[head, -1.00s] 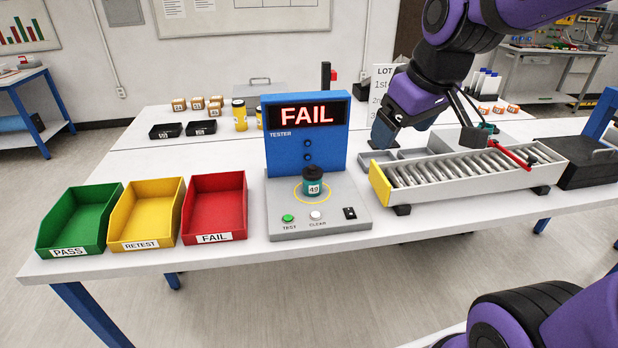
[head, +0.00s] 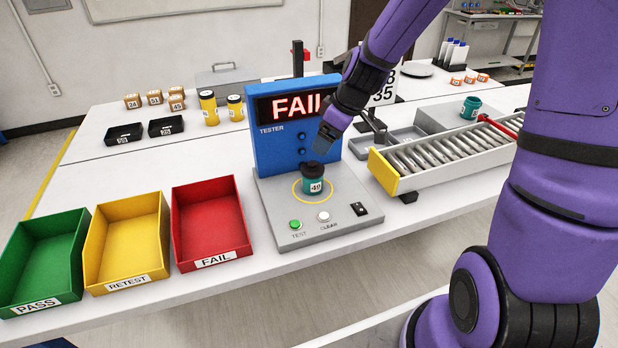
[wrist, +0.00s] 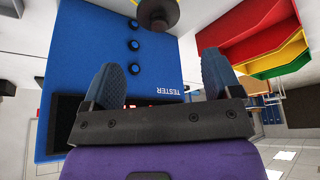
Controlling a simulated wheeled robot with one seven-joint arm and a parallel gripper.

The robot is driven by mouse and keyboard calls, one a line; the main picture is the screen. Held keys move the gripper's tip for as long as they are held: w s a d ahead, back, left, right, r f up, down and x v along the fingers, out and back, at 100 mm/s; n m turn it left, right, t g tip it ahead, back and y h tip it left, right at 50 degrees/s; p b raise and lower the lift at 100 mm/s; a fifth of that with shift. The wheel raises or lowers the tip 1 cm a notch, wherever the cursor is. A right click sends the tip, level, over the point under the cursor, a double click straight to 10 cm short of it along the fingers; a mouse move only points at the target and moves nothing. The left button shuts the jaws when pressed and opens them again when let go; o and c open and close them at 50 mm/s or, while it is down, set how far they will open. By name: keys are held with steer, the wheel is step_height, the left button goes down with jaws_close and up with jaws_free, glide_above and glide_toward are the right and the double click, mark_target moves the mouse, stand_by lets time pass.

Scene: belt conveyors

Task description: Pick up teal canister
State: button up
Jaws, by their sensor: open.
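A teal canister (head: 313,183) with a black lid and a white label reading 49 stands upright inside the yellow ring on the grey base of the tester (head: 268,211). My gripper (head: 326,142) is open and empty, above and slightly right of the canister's lid, in front of the blue tester panel. In the wrist view my two fingers (wrist: 163,72) are spread apart with the blue panel behind them. A dark round thing at the top edge there is cut off, and I cannot tell what it is. A second teal canister (head: 471,107) stands behind the roller conveyor (head: 382,170).
The tester's screen (head: 290,107) reads FAIL, its right end covered by my arm. Green (head: 40,262), yellow (head: 127,243) and red (head: 212,222) bins stand at the left. Yellow canisters (head: 209,108) and black trays (head: 124,134) are on the rear table.

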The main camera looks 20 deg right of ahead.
mark_target(313, 162)
steer(key=shift+x, duration=5.35)
steer(key=shift+w, duration=0.1)
steer(key=c, duration=1.1)
steer(key=shift+r, duration=0.2)
